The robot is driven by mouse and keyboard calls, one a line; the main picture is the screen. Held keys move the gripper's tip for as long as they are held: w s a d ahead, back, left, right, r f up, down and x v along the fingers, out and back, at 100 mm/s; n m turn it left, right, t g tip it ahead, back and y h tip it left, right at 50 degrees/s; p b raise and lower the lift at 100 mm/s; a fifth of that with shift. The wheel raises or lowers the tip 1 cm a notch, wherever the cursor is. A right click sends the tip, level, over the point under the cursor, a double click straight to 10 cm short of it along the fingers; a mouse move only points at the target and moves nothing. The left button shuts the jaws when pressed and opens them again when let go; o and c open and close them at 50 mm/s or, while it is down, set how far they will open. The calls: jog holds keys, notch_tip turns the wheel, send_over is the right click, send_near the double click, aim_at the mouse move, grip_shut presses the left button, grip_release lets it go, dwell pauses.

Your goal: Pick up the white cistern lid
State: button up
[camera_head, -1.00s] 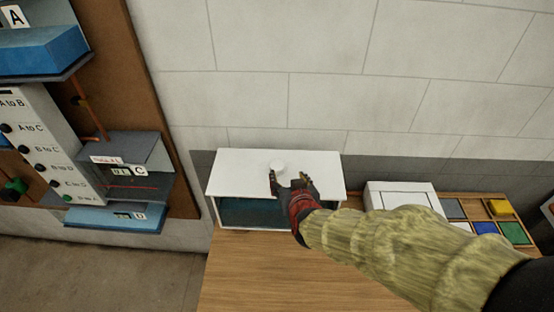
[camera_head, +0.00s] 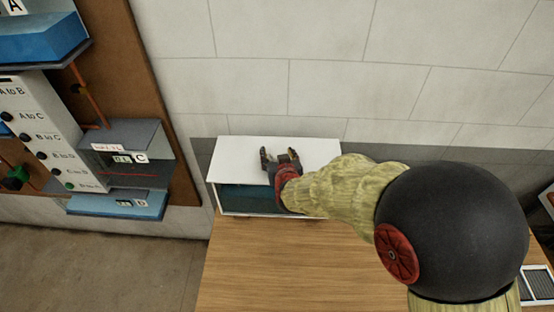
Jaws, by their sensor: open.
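The white cistern lid (camera_head: 235,153) lies flat on top of the cistern (camera_head: 245,198), a box with an open-looking front and a dark teal inside, at the back of the wooden table. My gripper (camera_head: 279,152) is open over the middle of the lid, its two fingers pointing toward the wall. The lid's round white knob is not visible now; the gripper may be hiding it. I cannot tell whether the fingers touch the lid.
The wooden table (camera_head: 265,265) is bare in front of the cistern. A grey block wall (camera_head: 330,85) stands close behind. At left is a brown board (camera_head: 150,95) with blue and grey labelled units. My arm hides much of the table's right side.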

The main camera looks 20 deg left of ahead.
grip_shut()
dwell(0.8)
